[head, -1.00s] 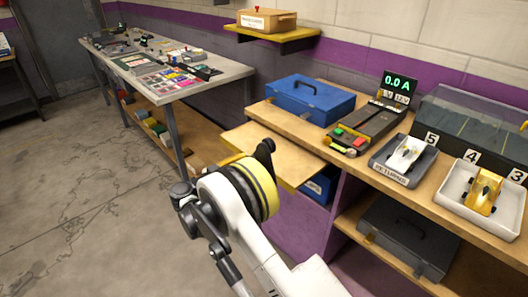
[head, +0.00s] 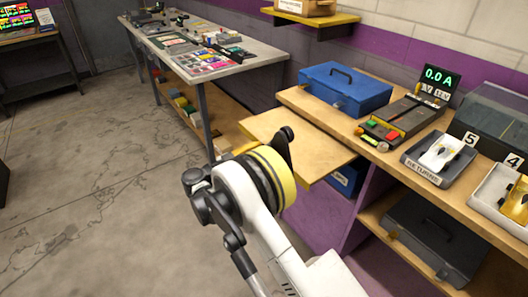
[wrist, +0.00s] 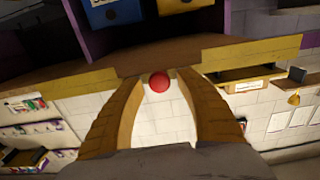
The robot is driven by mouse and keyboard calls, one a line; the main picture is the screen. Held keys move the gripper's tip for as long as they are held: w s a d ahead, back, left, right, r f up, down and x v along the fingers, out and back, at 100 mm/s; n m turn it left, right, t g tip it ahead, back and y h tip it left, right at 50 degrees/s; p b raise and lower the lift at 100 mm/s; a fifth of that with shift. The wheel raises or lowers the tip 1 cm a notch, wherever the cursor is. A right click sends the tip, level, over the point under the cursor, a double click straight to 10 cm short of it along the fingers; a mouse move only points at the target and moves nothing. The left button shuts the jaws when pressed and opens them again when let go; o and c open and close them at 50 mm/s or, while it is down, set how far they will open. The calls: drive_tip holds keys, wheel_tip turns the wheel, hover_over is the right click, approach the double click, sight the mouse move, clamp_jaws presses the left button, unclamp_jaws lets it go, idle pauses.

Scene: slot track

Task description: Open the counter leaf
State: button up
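The counter leaf (head: 300,146) is a flat wooden board with a yellow front edge. It lies about level at the left end of the counter, in front of the blue toolbox, and my arm covers part of its near edge. In the wrist view, which looks upside down, a wooden board with a yellow edge (wrist: 60,85) crosses the picture. A round red knob (wrist: 159,82) shows at it. My gripper (wrist: 160,78) is open, its two fingers on either side of the knob with gaps. In the head view my fingertips are hidden behind my wrist.
The counter carries a blue toolbox (head: 344,89), a meter reading 0.0 A (head: 437,80) and a returns tray (head: 419,168). A grey case (head: 435,238) sits on the shelf below. A cluttered workbench (head: 270,58) stands behind; the floor at left is clear.

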drive_tip(key=v, duration=1.2)
drive_tip(key=shift+w, duration=0.1)
